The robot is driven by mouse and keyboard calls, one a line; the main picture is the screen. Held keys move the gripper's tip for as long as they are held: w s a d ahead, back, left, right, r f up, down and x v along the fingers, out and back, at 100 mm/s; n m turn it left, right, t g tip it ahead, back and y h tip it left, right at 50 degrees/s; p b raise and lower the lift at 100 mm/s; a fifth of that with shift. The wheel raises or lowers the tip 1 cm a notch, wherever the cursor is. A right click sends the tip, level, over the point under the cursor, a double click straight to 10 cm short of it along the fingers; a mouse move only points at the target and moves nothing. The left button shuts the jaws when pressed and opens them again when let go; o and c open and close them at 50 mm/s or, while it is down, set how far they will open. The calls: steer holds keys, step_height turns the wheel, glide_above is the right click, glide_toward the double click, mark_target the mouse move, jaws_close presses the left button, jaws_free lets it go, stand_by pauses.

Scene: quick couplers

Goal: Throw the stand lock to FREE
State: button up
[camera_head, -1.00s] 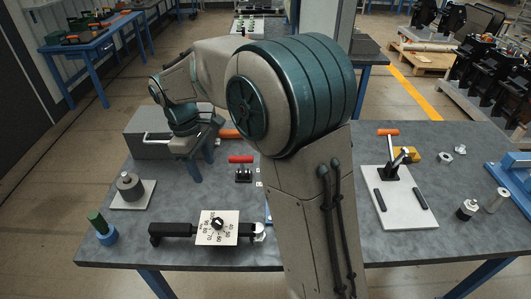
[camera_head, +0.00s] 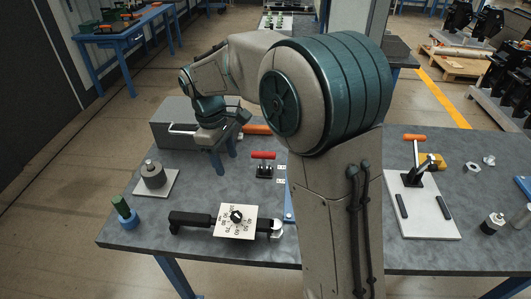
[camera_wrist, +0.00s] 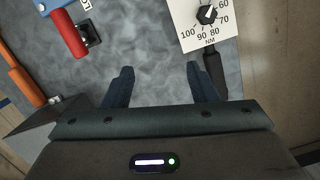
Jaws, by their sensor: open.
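The stand lock appears to be the small red-handled lever (camera_head: 263,156) on a black base near the middle of the bench. Small white labels (camera_head: 281,168) stand to its right, too small to read. In the wrist view the red handle (camera_wrist: 68,36) lies at the upper left, with a white label partly cut off by the top edge. My gripper (camera_head: 222,162) is left of the lever, above the bench and apart from it. In the wrist view its two fingers (camera_wrist: 159,74) are spread, with only bare grey bench between them.
A torque gauge plate (camera_head: 236,221) on a black bar lies at the front. A grey box (camera_head: 180,125) stands behind my gripper, an orange handle (camera_head: 257,129) beside it. A grey cylinder on a plate (camera_head: 153,174) stands left. My arm hides part of the bench.

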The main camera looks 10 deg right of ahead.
steer(key=shift+o, duration=0.2)
steer(key=o, duration=0.5)
steer(key=shift+o, duration=1.3)
steer(key=shift+w+d+m, duration=0.15)
steer(key=shift+d+m, duration=0.15)
steer(key=shift+m, duration=0.1)
steer(key=m+t, duration=0.5)
steer(key=m, duration=0.9)
glide_toward(263, 153)
steer(key=shift+t, duration=0.3)
steer(key=x, duration=0.3)
steer(key=p+x, duration=0.1)
steer(key=x, duration=0.7)
steer(key=shift+s+f, duration=0.2)
steer(key=shift+s, duration=0.1)
steer(key=c, duration=1.3)
steer(key=shift+p, duration=0.35)
steer(key=shift+c, duration=0.4)
